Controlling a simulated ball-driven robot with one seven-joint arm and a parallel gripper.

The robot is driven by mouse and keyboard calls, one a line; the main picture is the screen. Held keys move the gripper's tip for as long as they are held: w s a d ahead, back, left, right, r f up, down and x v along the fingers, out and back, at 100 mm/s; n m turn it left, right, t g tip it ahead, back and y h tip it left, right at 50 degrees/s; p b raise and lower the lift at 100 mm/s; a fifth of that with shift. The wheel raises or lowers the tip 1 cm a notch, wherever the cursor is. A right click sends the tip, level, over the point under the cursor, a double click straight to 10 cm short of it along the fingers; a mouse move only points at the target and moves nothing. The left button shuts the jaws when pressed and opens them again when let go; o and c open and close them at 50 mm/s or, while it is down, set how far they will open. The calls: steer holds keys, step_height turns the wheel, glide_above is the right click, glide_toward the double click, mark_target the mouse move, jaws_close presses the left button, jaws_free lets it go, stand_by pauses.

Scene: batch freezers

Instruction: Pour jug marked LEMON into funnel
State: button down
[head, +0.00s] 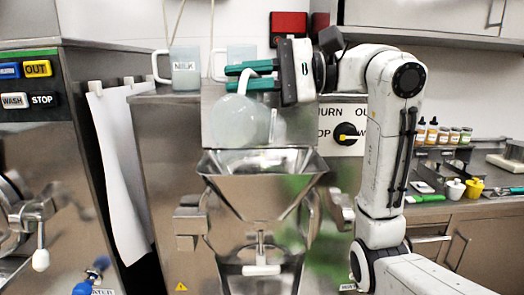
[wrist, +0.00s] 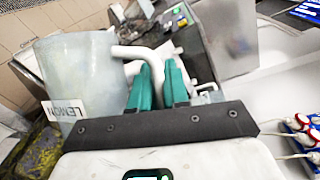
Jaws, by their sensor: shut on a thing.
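The jug marked LEMON is a translucent, pale container with a white handle. It hangs in the head view (head: 238,125), strongly tilted, above the metal funnel (head: 258,192). The wrist view shows the jug (wrist: 85,65) at left, with its LEMON label sideways. My gripper (head: 229,78) has green fingers shut on the jug's handle; the fingers (wrist: 158,70) show close around the handle in the wrist view. The funnel is a wide, square-mouthed steel hopper directly below the jug. Whether anything flows into it cannot be told.
A jug marked MILK (head: 185,70) and another pale jug (head: 236,57) stand behind on top of the machine. A control panel with a black knob (head: 346,133) is right of the funnel. Small bottles (head: 432,131) and cups (head: 474,187) sit on the right counter.

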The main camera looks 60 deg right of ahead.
steer(key=shift+w+d+r+m+p, duration=0.15)
steer(key=shift+d+r+m+p, duration=0.05)
steer(key=shift+d+m+p, duration=0.2)
steer(key=shift+f+b, duration=0.25)
steer(key=shift+b, duration=0.2)
steer(key=b, duration=0.1)
steer(key=a+n+b, duration=0.1)
steer(key=a+f+n+b, duration=0.1)
steer(key=shift+s+a+g+h+b, duration=0.25)
steer(key=shift+s+g+h+b, duration=0.05)
steer(key=shift+s+h+b, duration=0.1)
steer(key=shift+a+n, duration=0.4)
steer(key=shift+a+r, duration=0.1)
steer(key=shift+r, duration=0.05)
steer(key=shift+s+a+f+n+h+b, duration=0.2)
steer(key=shift+a+f+n+h+b, duration=0.35)
steer(key=shift+b, duration=0.55)
steer(key=s+a+f+n+h+b, duration=0.3)
steer(key=a+f+n+h+b, duration=0.5)
steer(key=b, duration=1)
steer(key=a+f+n, duration=0.3)
steer(key=a+f, duration=0.3)
steer(key=f, duration=0.1)
steer(key=shift+s+f, duration=0.15)
steer(key=shift+f, duration=0.2)
